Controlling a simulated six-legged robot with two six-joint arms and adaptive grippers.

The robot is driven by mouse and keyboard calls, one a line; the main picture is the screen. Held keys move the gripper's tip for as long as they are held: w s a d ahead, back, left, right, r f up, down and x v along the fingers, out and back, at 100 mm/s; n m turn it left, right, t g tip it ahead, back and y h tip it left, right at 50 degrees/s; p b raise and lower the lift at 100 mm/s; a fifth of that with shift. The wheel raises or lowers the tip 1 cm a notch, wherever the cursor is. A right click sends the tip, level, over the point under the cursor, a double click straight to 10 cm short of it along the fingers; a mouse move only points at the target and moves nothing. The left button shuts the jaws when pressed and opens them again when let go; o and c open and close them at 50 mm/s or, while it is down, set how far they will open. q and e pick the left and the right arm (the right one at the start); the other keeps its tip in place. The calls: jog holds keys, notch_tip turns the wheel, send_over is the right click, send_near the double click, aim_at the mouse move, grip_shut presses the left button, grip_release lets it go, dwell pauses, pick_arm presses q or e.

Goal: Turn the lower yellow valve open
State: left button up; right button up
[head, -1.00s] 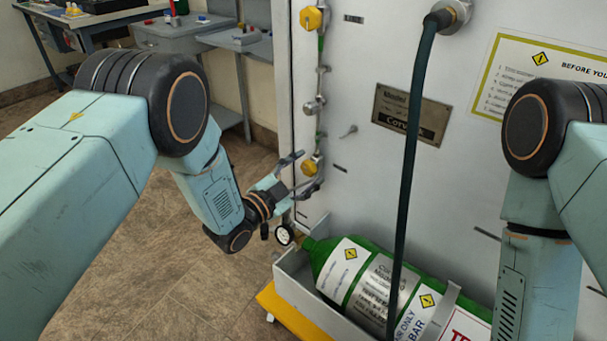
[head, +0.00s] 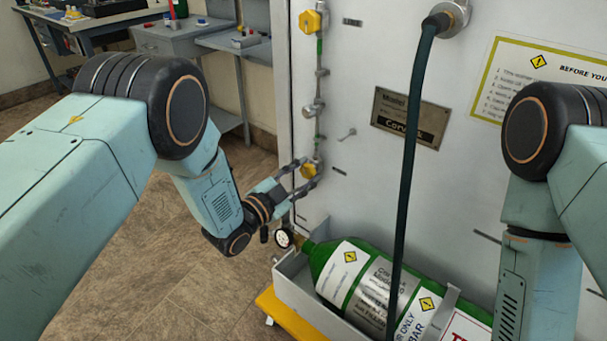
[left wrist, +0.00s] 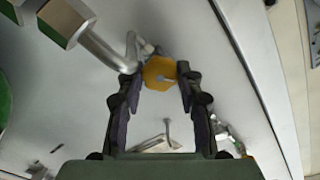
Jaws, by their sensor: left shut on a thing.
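The lower yellow valve (head: 308,171) sits on the thin pipe near the left edge of the pale panel. My left gripper (head: 308,172) is shut on this valve, with one finger on each side. In the left wrist view the yellow valve knob (left wrist: 159,73) lies between the two fingertips (left wrist: 159,75). The upper yellow valve (head: 310,21) is higher on the same pipe, apart from the gripper. My right arm shows at the right edge of the head view, but its gripper is out of view.
A green cylinder (head: 340,262) lies in a grey tray (head: 290,285) below the valve, with a small gauge (head: 283,238) at its neck. A dark hose (head: 412,140) hangs before the panel (head: 350,190). Tables (head: 165,38) stand at the back left, with open floor before them.

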pick_arm(q)
jog(key=shift+n, duration=0.3)
jog(key=n+p, duration=0.1)
jog(key=n, duration=0.1)
jog(key=shift+n+p, duration=1)
jog(key=shift+n, duration=1.1)
jog(key=o, duration=1.2)
jog(key=shift+c, duration=0.2)
jog(key=shift+a, duration=0.1)
jog(key=v, duration=1.2)
